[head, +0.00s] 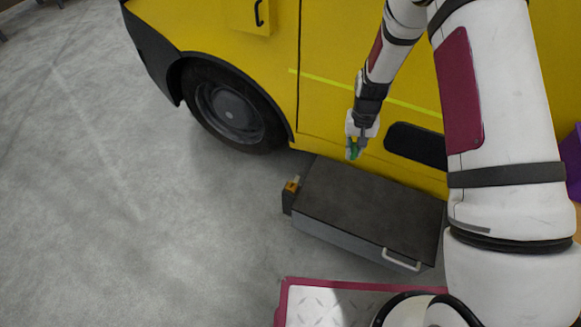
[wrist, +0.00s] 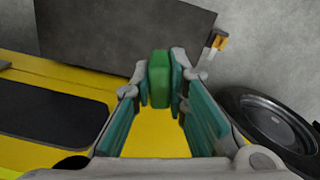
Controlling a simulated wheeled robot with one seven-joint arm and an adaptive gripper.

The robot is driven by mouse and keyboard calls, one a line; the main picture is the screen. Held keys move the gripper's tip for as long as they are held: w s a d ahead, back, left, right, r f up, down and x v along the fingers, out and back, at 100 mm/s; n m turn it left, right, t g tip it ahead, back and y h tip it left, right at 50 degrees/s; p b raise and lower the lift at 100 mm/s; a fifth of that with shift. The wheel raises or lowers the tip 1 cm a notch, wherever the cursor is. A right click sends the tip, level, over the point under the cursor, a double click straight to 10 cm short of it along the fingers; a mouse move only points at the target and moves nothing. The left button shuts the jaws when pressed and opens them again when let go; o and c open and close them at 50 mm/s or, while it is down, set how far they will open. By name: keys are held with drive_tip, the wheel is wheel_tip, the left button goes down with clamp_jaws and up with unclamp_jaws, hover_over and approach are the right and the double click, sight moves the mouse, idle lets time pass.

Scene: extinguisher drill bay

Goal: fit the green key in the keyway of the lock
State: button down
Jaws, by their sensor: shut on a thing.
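The green key (wrist: 159,72) is a small green block held between the fingertips of my gripper (wrist: 160,88) in the wrist view. In the head view the green key (head: 353,151) shows at the end of my gripper (head: 356,139), in front of the yellow vehicle and over the far edge of the dark box. A small orange fitting with a pale part, which looks like the lock (head: 292,184), is at the box's left end. It also shows in the wrist view (wrist: 219,42), right of and apart from the key. I cannot make out its keyway.
The dark-topped box (head: 370,203) stands on the floor beside the yellow vehicle (head: 345,60), with a pale handle (head: 401,260) on its near side. A wheel (head: 230,112) is to the left. A red-edged metal plate (head: 315,305) lies in front. The grey floor (head: 130,220) at left is clear.

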drive_tip(key=w+a+f+m+b, duration=0.1)
drive_tip(key=w+a+f+b, duration=0.35)
drive_tip(key=f+b, duration=0.25)
drive_tip(key=w+a+f+b, duration=0.3)
drive_tip(key=a+f+b, duration=0.2)
drive_tip(key=f+b, duration=0.25)
drive_tip(key=m+b, duration=0.2)
drive_tip(key=b, duration=1.2)
hover_over(291, 188)
wheel_tip(291, 188, down, 12)
drive_tip(key=r, duration=0.1)
drive_tip(key=shift+f+b, duration=2.3)
drive_tip(key=shift+f, duration=0.8)
drive_tip(key=shift+p, duration=0.4)
drive_tip(key=shift+f+b, duration=1.2)
drive_tip(key=shift+f, duration=0.8)
drive_tip(key=c, duration=1.5)
unclamp_jaws()
